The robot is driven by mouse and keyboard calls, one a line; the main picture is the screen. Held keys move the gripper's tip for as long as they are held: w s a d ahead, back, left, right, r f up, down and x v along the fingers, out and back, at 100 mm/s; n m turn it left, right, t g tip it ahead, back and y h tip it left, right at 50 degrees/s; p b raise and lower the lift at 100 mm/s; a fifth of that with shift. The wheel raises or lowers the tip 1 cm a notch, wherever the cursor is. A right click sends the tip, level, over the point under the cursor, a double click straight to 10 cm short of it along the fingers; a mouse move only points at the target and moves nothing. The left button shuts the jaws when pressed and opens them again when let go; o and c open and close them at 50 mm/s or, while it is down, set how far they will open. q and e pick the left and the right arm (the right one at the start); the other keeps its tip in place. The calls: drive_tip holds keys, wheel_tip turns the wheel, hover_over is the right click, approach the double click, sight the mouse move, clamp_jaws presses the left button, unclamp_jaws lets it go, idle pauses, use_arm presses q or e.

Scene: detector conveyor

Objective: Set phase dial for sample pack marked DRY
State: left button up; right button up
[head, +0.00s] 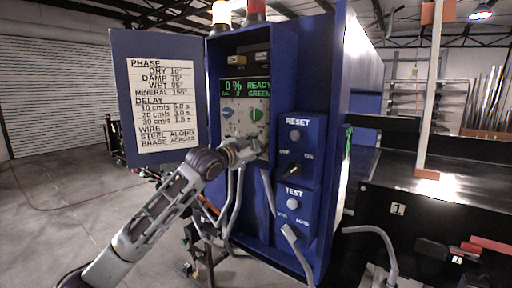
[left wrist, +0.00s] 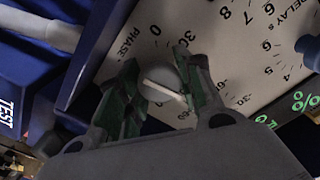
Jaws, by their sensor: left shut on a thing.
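My left gripper (head: 243,150) reaches the lower part of the white control panel (head: 236,116) inside the blue cabinet. In the left wrist view, the left gripper's fingers (left wrist: 162,92) are shut around a round grey dial (left wrist: 162,76) with a white pointer line. The word PHASE and degree numbers, including 0, are printed around it. The pointer's exact reading cannot be told. The chart (head: 167,105) on the open door lists DRY 10°, DAMP 75°, WET 95° and MINERAL 155°. The display (head: 246,88) reads 0 %, READY, GREEN. My right gripper is not in view.
The open door (head: 120,140) stands left of my gripper.

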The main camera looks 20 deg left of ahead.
use_arm(q)
drive_tip(key=n, duration=0.5)
drive_tip(key=shift+n, duration=0.3)
drive_tip(key=n, duration=0.5)
drive_tip(key=shift+n, duration=0.3)
drive_tip(key=n, duration=1)
drive_tip(key=shift+a+n, duration=0.1)
drive_tip(key=shift+n, duration=0.2)
drive_tip(key=shift+f, duration=0.1)
drive_tip(key=o, duration=1)
drive_tip(key=shift+a, duration=0.1)
